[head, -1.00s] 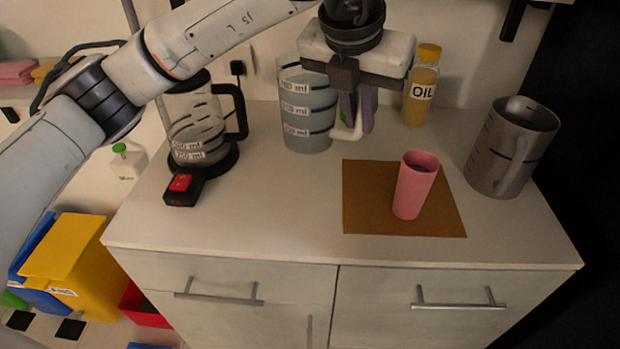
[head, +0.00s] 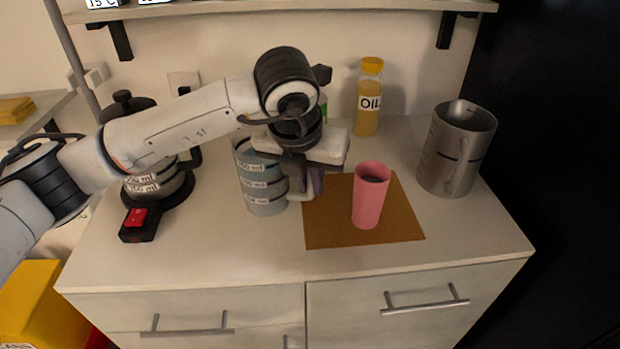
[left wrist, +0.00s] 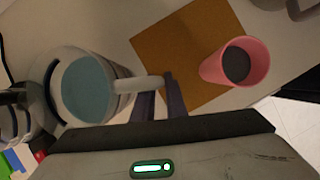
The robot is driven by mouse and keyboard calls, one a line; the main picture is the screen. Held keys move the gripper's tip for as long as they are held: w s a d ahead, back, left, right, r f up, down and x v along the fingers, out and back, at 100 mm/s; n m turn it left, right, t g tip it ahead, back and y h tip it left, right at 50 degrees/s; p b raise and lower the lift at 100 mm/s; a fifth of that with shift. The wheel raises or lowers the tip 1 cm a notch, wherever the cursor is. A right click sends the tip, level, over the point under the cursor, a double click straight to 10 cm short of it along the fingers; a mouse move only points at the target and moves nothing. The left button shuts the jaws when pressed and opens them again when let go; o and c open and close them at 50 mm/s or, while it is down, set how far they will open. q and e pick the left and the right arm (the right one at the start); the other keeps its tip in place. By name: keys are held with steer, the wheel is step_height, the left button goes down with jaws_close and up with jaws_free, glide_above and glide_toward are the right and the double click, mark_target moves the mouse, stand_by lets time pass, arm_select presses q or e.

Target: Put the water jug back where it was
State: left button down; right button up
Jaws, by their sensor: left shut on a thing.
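The water jug (head: 262,188) is clear, with dark bands and ml labels, and holds bluish water. It is upright, just left of the brown mat; I cannot tell if its base touches the counter. My left gripper (head: 314,182) is shut on its pale handle, on the jug's right side. In the left wrist view, the jug (left wrist: 88,90) is at the left, with its handle (left wrist: 140,85) reaching between the purple fingers (left wrist: 160,105). The arm and gripper hide the jug's top in the head view. My right gripper is not in view.
A pink cup (head: 370,195) with dark contents stands on the brown mat (head: 325,225). A kettle (head: 155,185) with a red-switched black box (head: 138,224) is left of the jug. An oil bottle (head: 369,100) stands behind, a grey metal pitcher (head: 456,148) right. The front counter is clear.

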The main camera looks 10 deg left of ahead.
arm_select(q)
steer(key=shift+r, duration=0.15)
steer(key=shift+f, duration=0.2)
steer(key=c, duration=1.8)
jaws_free()
steer(key=shift+o, duration=0.2)
steer(key=v, duration=1.2)
steer(key=shift+b, duration=0.35)
